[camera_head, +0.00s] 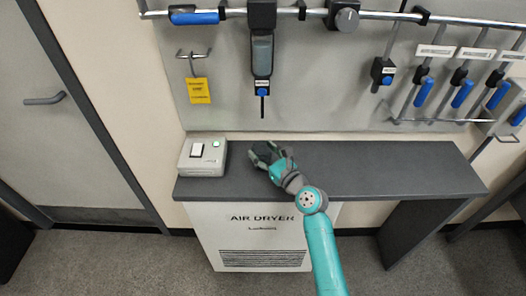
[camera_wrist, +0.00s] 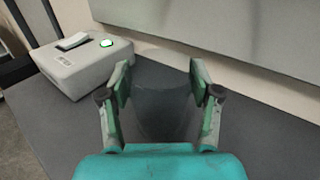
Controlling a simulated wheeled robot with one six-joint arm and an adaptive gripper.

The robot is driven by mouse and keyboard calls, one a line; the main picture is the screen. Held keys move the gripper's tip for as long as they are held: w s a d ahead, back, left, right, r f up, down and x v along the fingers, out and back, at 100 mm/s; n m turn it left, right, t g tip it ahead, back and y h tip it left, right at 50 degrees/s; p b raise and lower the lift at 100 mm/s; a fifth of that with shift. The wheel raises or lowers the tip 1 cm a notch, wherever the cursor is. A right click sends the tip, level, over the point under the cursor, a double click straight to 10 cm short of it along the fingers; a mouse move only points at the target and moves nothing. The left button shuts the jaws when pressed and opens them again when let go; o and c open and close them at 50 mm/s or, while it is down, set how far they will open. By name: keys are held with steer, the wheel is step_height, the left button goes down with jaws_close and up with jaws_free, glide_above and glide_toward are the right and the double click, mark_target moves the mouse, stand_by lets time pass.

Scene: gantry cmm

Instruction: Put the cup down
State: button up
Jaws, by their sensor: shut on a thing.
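My gripper (camera_wrist: 160,92) is shut on a dark, see-through cup (camera_wrist: 162,112), with one finger on each side of it in the wrist view. The cup is over the dark grey counter (camera_wrist: 265,135); I cannot tell whether its base touches the surface. In the head view my gripper (camera_head: 266,155) is over the left half of the counter (camera_head: 400,170), close to the wall. The cup is hard to make out there, hidden by the gripper.
A grey box (camera_head: 202,158) with a switch and a green-lit button stands left of my gripper. The counter to the right is clear. Tools with blue handles (camera_head: 424,91) hang on the wall behind. A white air dryer unit (camera_head: 262,240) stands below the counter.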

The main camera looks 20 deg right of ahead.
steer(key=shift+f, duration=0.15)
steer(key=o, duration=1.2)
steer(key=v, duration=1.2)
